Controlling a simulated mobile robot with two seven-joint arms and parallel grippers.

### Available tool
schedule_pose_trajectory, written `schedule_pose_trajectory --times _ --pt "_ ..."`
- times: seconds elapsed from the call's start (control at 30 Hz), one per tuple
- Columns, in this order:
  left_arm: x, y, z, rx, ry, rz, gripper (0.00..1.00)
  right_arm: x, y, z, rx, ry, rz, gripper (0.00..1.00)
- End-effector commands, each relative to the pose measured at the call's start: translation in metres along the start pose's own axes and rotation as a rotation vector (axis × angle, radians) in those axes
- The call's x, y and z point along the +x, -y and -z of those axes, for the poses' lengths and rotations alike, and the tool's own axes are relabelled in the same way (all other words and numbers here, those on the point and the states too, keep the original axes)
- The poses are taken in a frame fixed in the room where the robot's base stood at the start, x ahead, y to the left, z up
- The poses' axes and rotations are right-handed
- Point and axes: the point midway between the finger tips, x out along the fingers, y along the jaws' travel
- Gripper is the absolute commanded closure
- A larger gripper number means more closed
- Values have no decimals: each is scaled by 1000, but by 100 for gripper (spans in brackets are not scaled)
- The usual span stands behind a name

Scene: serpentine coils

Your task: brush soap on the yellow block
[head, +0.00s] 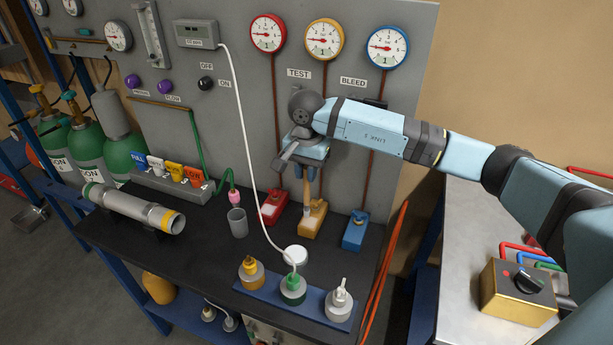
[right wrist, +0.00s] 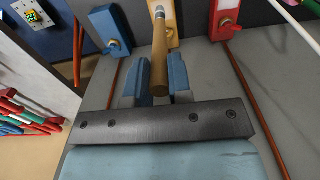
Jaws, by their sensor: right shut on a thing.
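The yellow block (head: 309,222) stands at the foot of the grey panel, between a red block and a blue block. It also shows at the top of the right wrist view (right wrist: 174,33). My right gripper (head: 308,172) is above the yellow block. In the right wrist view its blue fingers (right wrist: 159,84) are shut on the wooden handle of a brush (right wrist: 160,60). The brush points down towards the yellow block; I cannot tell whether its tip touches it. No soap can be made out on the block. My left gripper is not in view.
The red block (head: 272,208) and blue block (head: 354,232) stand close on either side. A white hose (head: 249,150) hangs left of my gripper. Gauges line the panel above.

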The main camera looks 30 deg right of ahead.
Motion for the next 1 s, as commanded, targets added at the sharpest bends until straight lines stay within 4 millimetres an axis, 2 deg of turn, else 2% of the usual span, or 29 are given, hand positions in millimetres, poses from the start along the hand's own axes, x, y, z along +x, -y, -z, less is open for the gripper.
schedule_pose_trajectory --times 0.13,0.53,0.83,1.0 --pt "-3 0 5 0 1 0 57 -15 0 0 0 -1 1 100" --pt "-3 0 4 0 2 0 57 -19 0 0 0 0 1 100" --pt "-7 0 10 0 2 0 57 -44 0 0 0 -2 2 100" --pt "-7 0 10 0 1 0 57 -47 0 0 0 0 0 100"
